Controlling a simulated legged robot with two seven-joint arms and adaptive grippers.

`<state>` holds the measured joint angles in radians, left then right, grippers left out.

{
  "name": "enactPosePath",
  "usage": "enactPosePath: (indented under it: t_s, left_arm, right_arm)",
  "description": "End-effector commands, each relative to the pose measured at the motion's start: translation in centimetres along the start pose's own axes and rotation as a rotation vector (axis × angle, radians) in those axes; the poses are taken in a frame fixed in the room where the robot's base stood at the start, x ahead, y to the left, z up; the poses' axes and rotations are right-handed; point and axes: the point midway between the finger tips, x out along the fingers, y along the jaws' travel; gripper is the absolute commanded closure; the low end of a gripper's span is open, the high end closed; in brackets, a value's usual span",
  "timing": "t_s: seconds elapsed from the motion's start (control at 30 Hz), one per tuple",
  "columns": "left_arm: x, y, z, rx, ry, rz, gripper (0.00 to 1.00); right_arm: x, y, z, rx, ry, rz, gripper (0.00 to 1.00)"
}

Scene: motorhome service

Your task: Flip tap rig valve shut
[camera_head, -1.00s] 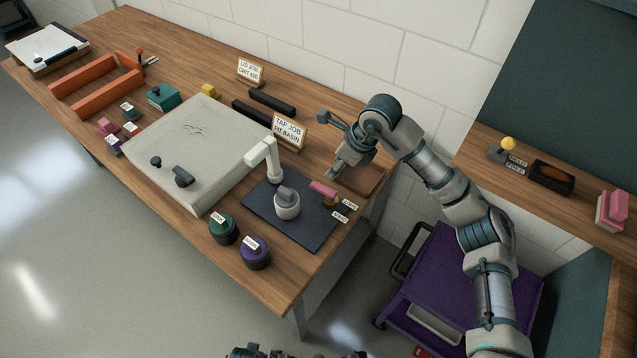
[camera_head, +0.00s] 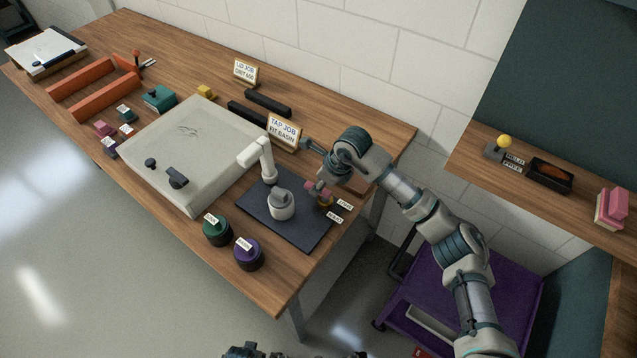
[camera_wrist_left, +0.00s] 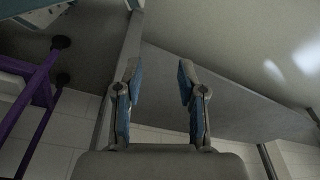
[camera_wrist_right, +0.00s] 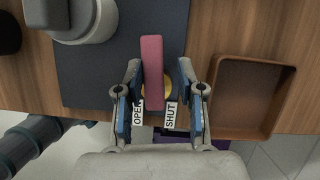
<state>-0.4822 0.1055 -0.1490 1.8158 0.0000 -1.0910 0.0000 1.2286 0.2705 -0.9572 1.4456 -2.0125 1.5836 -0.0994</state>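The tap rig valve has a pink lever (camera_wrist_right: 152,72) on a brass body (camera_wrist_right: 165,86), at the edge of a dark mat (camera_wrist_right: 90,80). OPEN (camera_wrist_right: 139,112) and SHUT (camera_wrist_right: 170,114) labels lie beside it. In the right wrist view, the lever points away from the labels, with its near end closer to OPEN. My right gripper (camera_wrist_right: 159,72) is open, its fingers on either side of the lever, the left finger closer to it. In the head view the right gripper (camera_head: 316,188) partly hides the valve. My left gripper (camera_wrist_left: 157,72) is open and empty, away from the bench.
A white tap (camera_head: 262,160) and grey round fitting (camera_head: 281,204) stand on the mat left of the valve. A brown tray (camera_wrist_right: 250,132) lies just right of it. Green (camera_head: 216,231) and purple (camera_head: 248,254) pots stand near the front edge. A TAP JOB sign (camera_head: 284,132) stands behind.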

Motion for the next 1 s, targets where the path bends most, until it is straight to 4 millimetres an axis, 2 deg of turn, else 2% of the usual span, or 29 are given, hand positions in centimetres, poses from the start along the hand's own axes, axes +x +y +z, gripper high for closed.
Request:
enactPosePath:
  t_s: [0.03, 0.1, 0.7, 0.83, 1.0]
  left_arm:
    - [0.0, 0.2, 0.0, -0.001, 0.000, 0.003, 0.60]
    - [0.0, 0.3, -0.1, -0.002, 0.001, 0.005, 0.60]
    - [0.1, -0.2, -0.1, 0.001, 0.000, -0.003, 0.60]
    - [1.3, -0.1, 0.5, 0.001, -0.004, -0.001, 0.60]
    - [1.6, 0.0, 0.8, 0.002, -0.004, -0.001, 0.60]
  right_arm:
    - [0.1, 0.2, 0.2, -0.002, 0.002, -0.001, 0.82]
    - [0.1, 0.2, 0.3, -0.002, 0.003, -0.002, 1.00]
    - [0.0, 0.1, 0.5, 0.021, -0.001, -0.012, 1.00]
    - [0.0, -0.2, 0.5, 0.098, 0.000, -0.045, 1.00]
    - [0.1, -0.3, 0.3, 0.125, 0.000, -0.055, 1.00]
